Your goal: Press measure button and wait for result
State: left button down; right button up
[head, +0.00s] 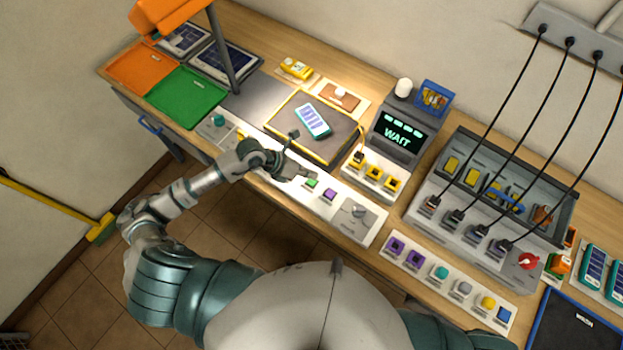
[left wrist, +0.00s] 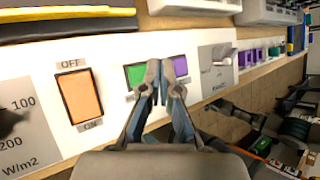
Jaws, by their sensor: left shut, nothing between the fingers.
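The control panel (head: 345,213) runs along the bench's front edge, with a green button (head: 312,183) and a purple button (head: 330,194). In the left wrist view the green button (left wrist: 134,75) is left of my fingertips and the purple button (left wrist: 180,66) is right behind them. Their labels are mostly hidden. My left gripper (head: 296,172) is shut and empty, just over the panel; I cannot tell if it touches. The display (head: 397,134) reads WAIT in green. A teal-and-white cell (head: 313,120) lies on the dark pad. My right gripper is out of view.
An orange OFF/ON rocker (left wrist: 82,96) is left of the buttons, and a knob (head: 358,211) is right. Behind are yellow sockets (head: 374,172) and a grey charger rack (head: 465,215) with black cables. Orange (head: 140,66) and green trays (head: 185,97) lie at far left.

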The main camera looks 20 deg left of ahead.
aim_at(310, 181)
pick_arm(q)
jog(key=shift+r+p, duration=1.15)
jog(key=shift+r, duration=0.7)
jog(key=shift+f, duration=0.1)
